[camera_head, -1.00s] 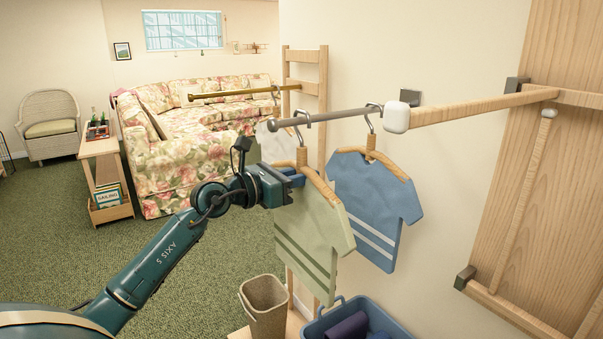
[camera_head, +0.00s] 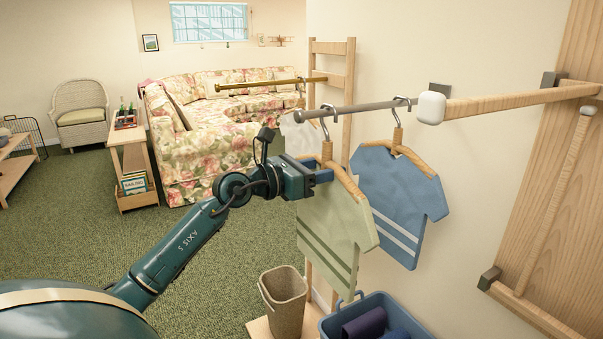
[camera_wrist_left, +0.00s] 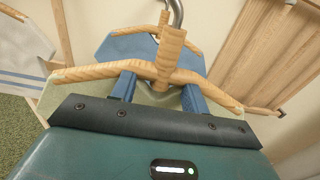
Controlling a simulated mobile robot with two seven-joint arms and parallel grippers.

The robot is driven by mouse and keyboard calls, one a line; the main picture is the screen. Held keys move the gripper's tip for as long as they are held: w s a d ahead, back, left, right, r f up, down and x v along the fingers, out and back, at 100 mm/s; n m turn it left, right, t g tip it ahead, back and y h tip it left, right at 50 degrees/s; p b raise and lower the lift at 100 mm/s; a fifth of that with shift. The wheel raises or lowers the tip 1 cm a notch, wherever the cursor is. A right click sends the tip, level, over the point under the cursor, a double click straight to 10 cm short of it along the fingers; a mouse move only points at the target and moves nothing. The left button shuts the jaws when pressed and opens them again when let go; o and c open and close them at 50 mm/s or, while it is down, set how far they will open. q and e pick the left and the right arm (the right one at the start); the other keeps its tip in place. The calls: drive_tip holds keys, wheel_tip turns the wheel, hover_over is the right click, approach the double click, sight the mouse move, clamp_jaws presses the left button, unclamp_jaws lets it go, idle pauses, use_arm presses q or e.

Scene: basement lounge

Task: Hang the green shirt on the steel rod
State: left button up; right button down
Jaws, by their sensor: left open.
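My left gripper (camera_head: 322,176) is at the hanger's neck, just below the hook. In the left wrist view the two blue fingers stand apart, one on each side of the wooden neck (camera_wrist_left: 168,58), so the gripper is open around it. The view does not settle whether either finger touches the wood. My right gripper is out of view.
A blue shirt (camera_head: 398,205) hangs on the same rod to the right, near the white end block (camera_head: 431,108). A brass rod (camera_head: 262,85) with a white shirt (camera_head: 303,137) is behind. A beige bin (camera_head: 283,300) and blue basket (camera_head: 372,308) stand below.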

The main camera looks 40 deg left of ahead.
use_arm(q)
drive_tip(key=b+v, duration=0.3)
drive_tip(key=v, duration=0.9)
drive_tip(key=shift+s, duration=0.25)
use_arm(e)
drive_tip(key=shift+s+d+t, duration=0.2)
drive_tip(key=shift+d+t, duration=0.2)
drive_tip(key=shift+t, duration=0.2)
use_arm(q)
drive_tip(key=shift+a, duration=0.1)
